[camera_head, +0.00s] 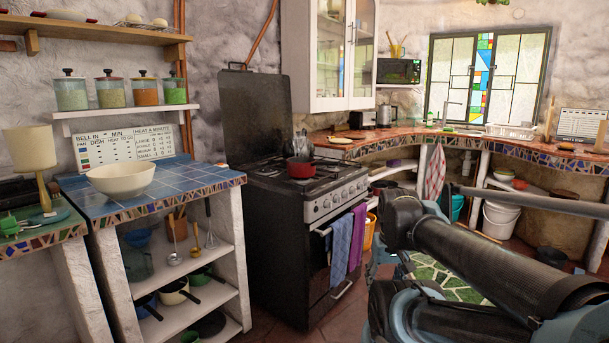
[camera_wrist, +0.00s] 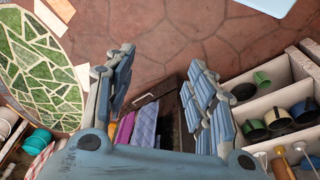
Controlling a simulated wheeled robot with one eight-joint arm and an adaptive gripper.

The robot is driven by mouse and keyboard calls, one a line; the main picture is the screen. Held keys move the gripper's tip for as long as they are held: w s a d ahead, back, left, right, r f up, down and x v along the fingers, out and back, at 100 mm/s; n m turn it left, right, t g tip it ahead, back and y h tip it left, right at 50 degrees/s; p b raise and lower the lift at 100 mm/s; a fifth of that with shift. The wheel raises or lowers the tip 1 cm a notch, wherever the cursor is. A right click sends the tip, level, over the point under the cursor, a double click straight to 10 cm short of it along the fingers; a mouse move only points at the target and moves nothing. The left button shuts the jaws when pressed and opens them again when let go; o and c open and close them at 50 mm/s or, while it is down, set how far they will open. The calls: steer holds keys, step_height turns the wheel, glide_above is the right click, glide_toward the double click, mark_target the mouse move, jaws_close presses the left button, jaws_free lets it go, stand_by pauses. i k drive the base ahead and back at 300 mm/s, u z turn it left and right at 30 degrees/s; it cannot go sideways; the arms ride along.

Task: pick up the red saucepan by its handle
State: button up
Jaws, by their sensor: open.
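The red saucepan (camera_head: 300,167) sits on top of the black stove (camera_head: 290,205) in the head view. Its handle is dark and thin where it shows, near the pan's right side, and hard to make out. My gripper (camera_wrist: 158,85) shows in the wrist view with its two blue fingers spread apart and nothing between them. It points down toward the floor and the stove front, where the towels hang. The saucepan is not visible in the wrist view. In the head view my arm fills the lower right, apart from the saucepan, and the gripper's fingers are not seen there.
A blue-tiled counter (camera_head: 190,183) with a white bowl (camera_head: 121,180) stands left of the stove. Blue (camera_head: 341,246) and purple (camera_head: 357,236) towels hang on the oven front. A curved mosaic counter (camera_head: 455,140) runs behind to the right. Open floor lies before the stove.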

mark_target(297, 166)
steer(key=z, duration=1.9)
steer(key=k, duration=0.75)
steer(key=u, duration=1.4)
steer(key=i, duration=1)
steer(key=z, duration=0.05)
